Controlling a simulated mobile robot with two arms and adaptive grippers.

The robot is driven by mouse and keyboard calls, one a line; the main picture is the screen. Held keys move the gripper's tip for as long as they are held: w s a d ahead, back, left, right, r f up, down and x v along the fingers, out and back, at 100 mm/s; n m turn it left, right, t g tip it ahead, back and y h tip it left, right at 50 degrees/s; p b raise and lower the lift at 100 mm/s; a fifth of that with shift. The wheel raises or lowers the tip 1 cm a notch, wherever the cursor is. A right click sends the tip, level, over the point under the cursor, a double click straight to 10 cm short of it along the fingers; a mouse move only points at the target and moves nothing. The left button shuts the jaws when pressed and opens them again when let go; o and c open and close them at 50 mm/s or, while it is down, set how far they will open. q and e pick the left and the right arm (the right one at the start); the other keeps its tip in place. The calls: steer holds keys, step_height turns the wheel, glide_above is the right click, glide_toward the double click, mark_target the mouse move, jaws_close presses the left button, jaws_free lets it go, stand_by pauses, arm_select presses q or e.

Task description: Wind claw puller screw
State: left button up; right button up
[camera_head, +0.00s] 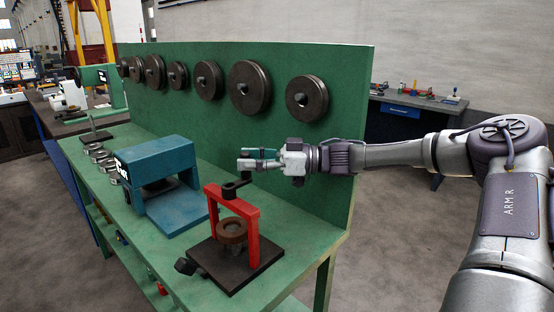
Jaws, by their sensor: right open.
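The claw puller (252,232) is a red frame standing upright on a dark base plate (216,262) at the near end of the green bench. A dark crank (236,188) sits at the top of its screw. A brown round part (232,232) sits between the red legs. My right gripper (252,160) is open, just above and slightly to the right of the crank, pointing left. Whether it touches the crank is hard to tell, but a small gap seems to show. My left gripper is out of view.
A blue machine (165,180) stands left of the puller on the green bench (290,262). A green back panel (335,150) with several dark rollers (249,87) rises behind. Several metal rings (107,164) lie farther left. A dark knob (186,266) sits at the base plate's left edge.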

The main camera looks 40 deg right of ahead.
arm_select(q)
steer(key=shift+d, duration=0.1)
arm_select(e)
steer(key=v, duration=1.1)
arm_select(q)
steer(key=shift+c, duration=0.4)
